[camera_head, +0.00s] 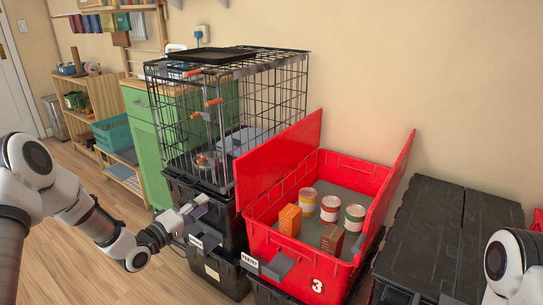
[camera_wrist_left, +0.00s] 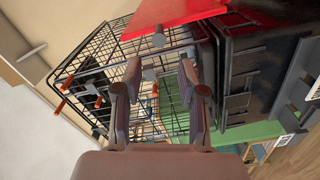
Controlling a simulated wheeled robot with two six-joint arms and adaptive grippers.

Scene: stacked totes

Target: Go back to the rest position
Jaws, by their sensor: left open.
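My left gripper (camera_head: 192,212) hangs in front of the stacked black totes (camera_head: 217,258), left of the red tote. Its two fingers stand apart with nothing between them, as the left wrist view also shows (camera_wrist_left: 159,82). Part of my white right arm shows at the lower right edge, but its gripper is out of the picture. The open red tote (camera_head: 300,263) marked 3 holds three cans (camera_head: 330,208), an orange box (camera_head: 290,220) and a brown box (camera_head: 332,239). Its lid flaps stand up.
A black wire crate (camera_head: 270,85) stands on the black totes behind my left gripper. A closed black tote (camera_head: 425,235) is at the right. A green cabinet (camera_head: 145,140) and wooden shelves (camera_head: 95,95) stand at the back left. The wooden floor (camera_head: 85,255) is clear at lower left.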

